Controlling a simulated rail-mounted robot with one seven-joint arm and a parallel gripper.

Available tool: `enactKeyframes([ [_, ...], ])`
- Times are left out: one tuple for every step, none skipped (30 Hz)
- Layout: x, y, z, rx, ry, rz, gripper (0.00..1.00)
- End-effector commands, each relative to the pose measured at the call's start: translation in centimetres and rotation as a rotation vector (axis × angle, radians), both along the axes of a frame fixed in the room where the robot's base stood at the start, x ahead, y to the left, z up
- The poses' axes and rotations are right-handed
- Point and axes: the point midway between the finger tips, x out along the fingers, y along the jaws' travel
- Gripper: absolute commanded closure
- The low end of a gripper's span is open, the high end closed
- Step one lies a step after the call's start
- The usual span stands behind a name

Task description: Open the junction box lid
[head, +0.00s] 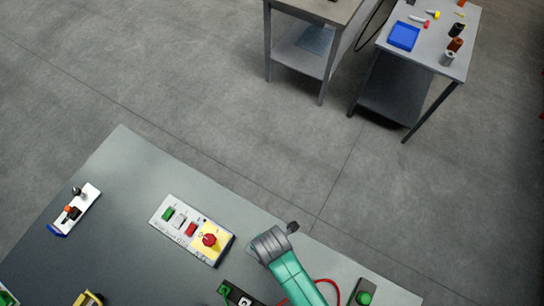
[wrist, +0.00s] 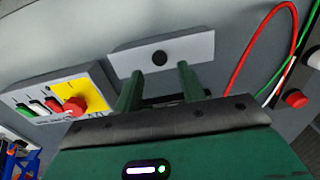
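In the wrist view, a pale grey plate with a round black knob (wrist: 160,58), apparently the junction box lid (wrist: 123,60), lies just beyond my fingertips. My gripper (wrist: 160,71) is open. Its two green fingers stand apart below the knob, one toward each side, with nothing seen held between them. A dark patch shows between the fingers near their base. I cannot tell whether the lid is closed or raised, or whether the fingers touch it. In the head view, my arm's grey end covers most of this spot, and a small dark knob (head: 292,227) shows beside it.
A control box with coloured buttons and a red knob on yellow (head: 208,240) stands left of my arm. A small switch unit (head: 74,210) is farther left. Red, green and white cables (wrist: 240,70) curve on the right. Two side tables (head: 440,50) stand beyond the bench.

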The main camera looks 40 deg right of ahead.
Motion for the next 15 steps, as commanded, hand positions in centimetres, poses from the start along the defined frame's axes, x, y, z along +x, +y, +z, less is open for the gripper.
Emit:
enactKeyframes([
  [0.0, 0.0, -1.5, 0.0, 0.0, 0.0, 0.6],
  [0.0, 0.0, -1.9, 0.0, 0.0, 0.0, 0.6],
  [0.0, 0.0, -2.5, 0.0, 0.0, 0.0, 0.6],
  [0.0, 0.0, -2.9, 0.0, 0.0, 0.0, 0.6],
  [0.0, 0.0, -3.3, 0.0, 0.0, 0.0, 0.6],
  [0.0, 0.0, -3.8, 0.0, 0.0, 0.0, 0.6],
  [0.0, 0.0, -4.2, 0.0, 0.0, 0.0, 0.6],
  [0.0, 0.0, -4.6, 0.0, 0.0, 0.0, 0.6],
  [0.0, 0.0, -5.1, 0.0, 0.0, 0.0, 0.6],
  [0.0, 0.0, -5.4, 0.0, 0.0, 0.0, 0.6],
  [0.0, 0.0, -5.6, 0.0, 0.0, 0.0, 0.6],
  [0.0, 0.0, -5.9, 0.0, 0.0, 0.0, 0.6],
  [0.0, 0.0, -6.0, 0.0, 0.0, 0.0, 0.6],
  [0.0, 0.0, -6.1, 0.0, 0.0, 0.0, 0.6],
  [0.0, 0.0, -6.2, 0.0, 0.0, 0.0, 0.6],
])
